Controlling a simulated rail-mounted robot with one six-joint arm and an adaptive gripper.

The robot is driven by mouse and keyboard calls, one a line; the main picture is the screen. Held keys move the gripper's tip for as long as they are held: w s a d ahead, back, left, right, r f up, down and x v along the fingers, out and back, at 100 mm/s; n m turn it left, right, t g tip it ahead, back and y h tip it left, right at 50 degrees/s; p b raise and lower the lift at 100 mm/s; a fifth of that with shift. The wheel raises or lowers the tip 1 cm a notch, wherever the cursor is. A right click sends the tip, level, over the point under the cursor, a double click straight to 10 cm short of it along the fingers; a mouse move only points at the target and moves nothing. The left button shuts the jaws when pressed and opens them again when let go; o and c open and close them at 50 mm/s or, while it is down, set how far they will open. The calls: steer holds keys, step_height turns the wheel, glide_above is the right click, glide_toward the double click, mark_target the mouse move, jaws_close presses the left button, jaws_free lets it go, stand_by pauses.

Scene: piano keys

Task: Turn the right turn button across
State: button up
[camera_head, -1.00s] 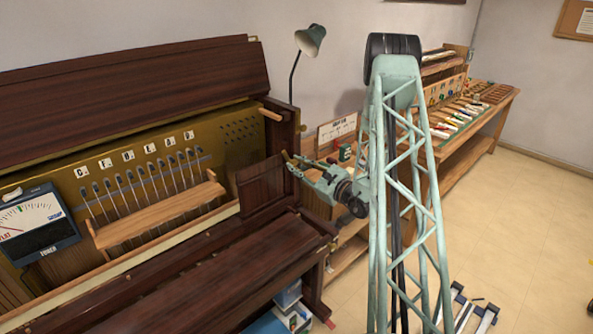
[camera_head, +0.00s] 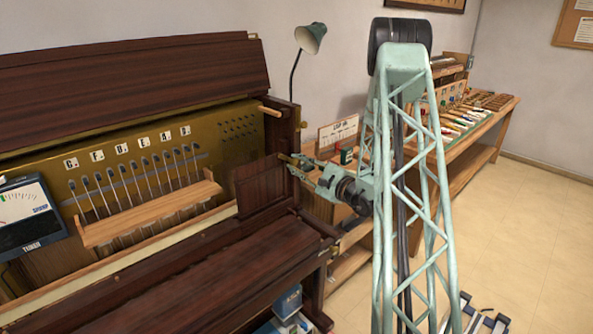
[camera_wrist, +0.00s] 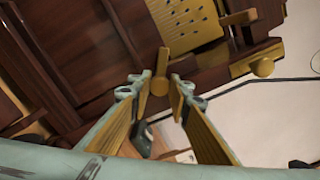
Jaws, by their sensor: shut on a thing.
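The right turn button (camera_wrist: 161,62) is a small tan, brass-like piece at the right edge of the dark wooden panel (camera_head: 262,184). In the wrist view it sits between my fingertips, with one end showing above them. My gripper (camera_wrist: 160,84) is shut on it, with a pale green finger on each side. In the head view my gripper (camera_head: 293,160) reaches in from the right to the panel's upper right corner. The button is tiny there and mostly hidden by the fingers, so its exact angle is hard to tell.
A wooden peg (camera_head: 269,111) sticks out above the panel. The tuner (camera_head: 28,215) and a wooden rail (camera_head: 150,213) are at left. A desk lamp (camera_head: 311,38) stands behind.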

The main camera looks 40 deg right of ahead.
steer(key=shift+f+n+b, duration=0.2)
steer(key=shift+n+b, duration=1.35)
steer(key=shift+n, duration=0.05)
steer(key=shift+n+b, duration=0.3)
steer(key=shift+n, duration=1.4)
steer(key=o, duration=0.9)
steer(key=shift+r, duration=0.1)
steer(key=shift+c, duration=0.2)
steer(key=shift+s, duration=0.1)
steer(key=s, duration=1.1)
steer(key=shift+s+d, duration=0.2)
steer(key=shift+s, duration=0.2)
